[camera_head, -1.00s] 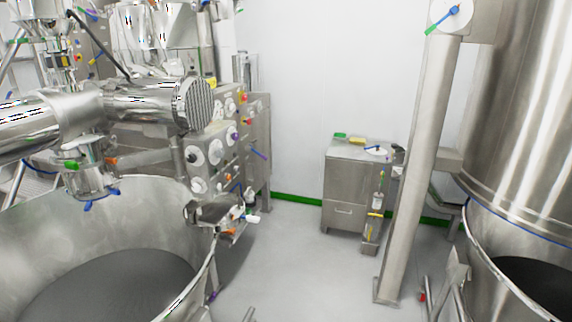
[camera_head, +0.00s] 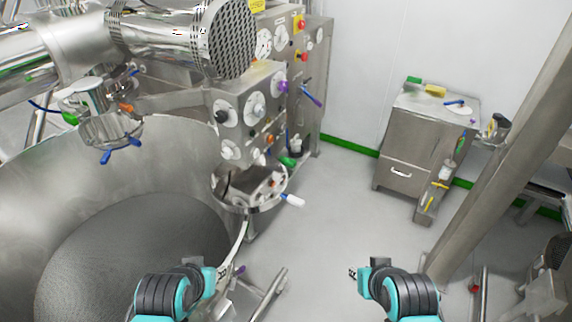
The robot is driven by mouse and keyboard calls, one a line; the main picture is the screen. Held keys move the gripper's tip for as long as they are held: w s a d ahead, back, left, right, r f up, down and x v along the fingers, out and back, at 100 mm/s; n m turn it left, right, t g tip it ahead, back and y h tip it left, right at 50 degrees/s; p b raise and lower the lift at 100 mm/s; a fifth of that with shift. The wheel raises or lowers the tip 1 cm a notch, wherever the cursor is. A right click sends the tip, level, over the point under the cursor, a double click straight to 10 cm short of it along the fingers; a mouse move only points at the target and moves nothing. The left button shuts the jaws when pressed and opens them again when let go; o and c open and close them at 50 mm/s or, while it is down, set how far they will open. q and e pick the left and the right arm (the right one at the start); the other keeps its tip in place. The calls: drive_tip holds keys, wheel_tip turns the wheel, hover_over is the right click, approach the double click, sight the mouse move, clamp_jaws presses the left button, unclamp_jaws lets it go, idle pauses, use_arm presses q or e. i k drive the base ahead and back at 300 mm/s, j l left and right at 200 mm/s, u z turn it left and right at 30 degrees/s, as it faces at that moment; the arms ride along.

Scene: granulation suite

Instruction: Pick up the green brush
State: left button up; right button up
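A small green block-like item (camera_head: 413,80), which looks like the green brush, lies at the back left of the top of a steel cabinet (camera_head: 405,147). A yellow item (camera_head: 435,90) lies just right of it. Its bristles are too small to make out. My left gripper (camera_head: 222,272) is at the lower middle, beside the large vessel's rim. My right gripper (camera_head: 354,273) is to its right, over the floor and well short of the cabinet. Both appear empty; whether their fingers are open or shut is unclear.
A white disc with a blue handle (camera_head: 457,105) lies on the cabinet top. A holder with tools (camera_head: 432,200) stands at the cabinet's right side. A slanted steel post (camera_head: 510,155) stands to the right. A large steel vessel (camera_head: 190,142) fills the left. The floor (camera_head: 325,215) between is clear.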

sight(291, 164)
drive_tip(key=u, duration=1.65)
drive_tip(key=z, duration=1.65)
drive_tip(key=i+l+z, duration=0.65)
drive_tip(key=i, duration=0.2)
drive_tip(key=i+z, duration=0.35)
drive_tip(key=i+l+u, duration=0.1)
drive_tip(key=i+u, duration=0.35)
drive_tip(key=i+l+u, duration=0.2)
drive_tip(key=i+u, duration=0.25)
drive_tip(key=i+l+u, duration=0.2)
drive_tip(key=i+u, duration=0.15)
drive_tip(key=u, duration=0.15)
drive_tip(key=i+l+u, duration=0.3)
drive_tip(key=u, duration=0.15)
